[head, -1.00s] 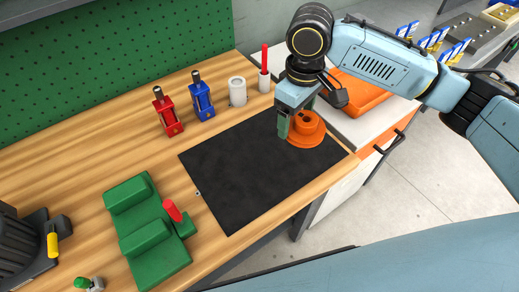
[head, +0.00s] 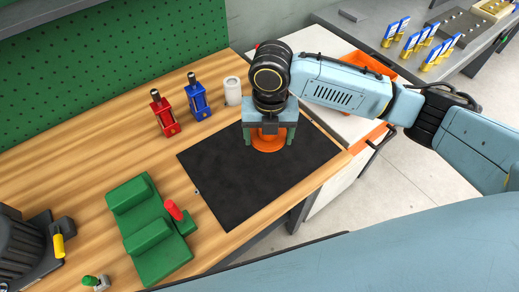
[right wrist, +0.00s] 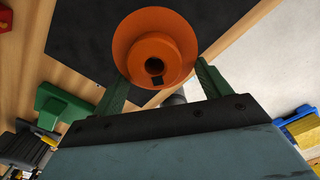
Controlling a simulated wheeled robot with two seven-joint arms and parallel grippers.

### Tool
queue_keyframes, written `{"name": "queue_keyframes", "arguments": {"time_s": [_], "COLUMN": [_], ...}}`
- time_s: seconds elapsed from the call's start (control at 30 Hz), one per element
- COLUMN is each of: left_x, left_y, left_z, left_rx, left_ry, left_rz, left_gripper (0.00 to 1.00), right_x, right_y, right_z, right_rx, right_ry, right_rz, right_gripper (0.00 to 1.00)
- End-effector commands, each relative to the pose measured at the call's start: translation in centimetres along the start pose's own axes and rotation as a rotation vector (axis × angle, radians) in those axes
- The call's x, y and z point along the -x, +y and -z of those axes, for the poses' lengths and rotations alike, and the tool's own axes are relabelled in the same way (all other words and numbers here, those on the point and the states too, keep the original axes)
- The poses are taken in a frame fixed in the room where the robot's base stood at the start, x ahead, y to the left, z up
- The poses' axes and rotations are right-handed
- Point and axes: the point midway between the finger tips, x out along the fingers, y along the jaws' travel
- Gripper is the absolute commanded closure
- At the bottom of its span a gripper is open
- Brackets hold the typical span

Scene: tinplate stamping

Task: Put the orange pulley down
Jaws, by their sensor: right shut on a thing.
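The orange pulley (head: 268,143) is between the green fingers of my right gripper (head: 270,135), which is shut on it over the upper right part of the black mat (head: 235,195). In the right wrist view the pulley (right wrist: 155,28) shows its round flange and centre hole, with a finger of the gripper (right wrist: 160,85) on each side. I cannot tell whether the pulley touches the mat or hangs just above it. The gripper hides part of it in the head view. My left gripper is not in view.
Red (head: 165,115) and blue (head: 198,97) tools and a white cylinder (head: 232,91) stand behind the mat. A green fixture (head: 150,235) with a red handle lies left of it. An orange tray (head: 368,68) is on the white cabinet at right. Most of the mat is clear.

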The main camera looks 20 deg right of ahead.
Motion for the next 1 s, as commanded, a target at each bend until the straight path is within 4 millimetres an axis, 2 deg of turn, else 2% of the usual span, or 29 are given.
{"name": "queue_keyframes", "arguments": {"time_s": [0.1, 0.2, 0.4, 0.53, 0.73, 1.0], "left_x": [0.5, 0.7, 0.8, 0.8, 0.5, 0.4], "left_y": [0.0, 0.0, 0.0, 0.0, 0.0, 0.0], "left_z": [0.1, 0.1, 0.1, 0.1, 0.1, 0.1], "left_rx": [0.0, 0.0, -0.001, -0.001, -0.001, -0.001], "left_ry": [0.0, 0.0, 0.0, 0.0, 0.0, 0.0], "left_rz": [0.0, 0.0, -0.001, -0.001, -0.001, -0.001], "left_gripper": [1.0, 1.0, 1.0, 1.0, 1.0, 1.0], "right_x": [-0.2, -0.5, -0.8, -2.2, -5.8, -8.0], "right_y": [0.6, 0.9, 1.3, 1.3, 1.3, 1.4], "right_z": [0.4, 0.6, 0.9, 1.1, 1.1, 1.0], "right_rx": [0.241, 0.405, 0.595, 0.63, 0.631, 0.631], "right_ry": [-0.001, -0.002, -0.004, 0.0, 0.0, -0.003], "right_rz": [-0.002, -0.003, -0.004, -0.003, -0.002, -0.004], "right_gripper": [0.65, 0.65, 0.65, 0.65, 0.65, 0.65]}}
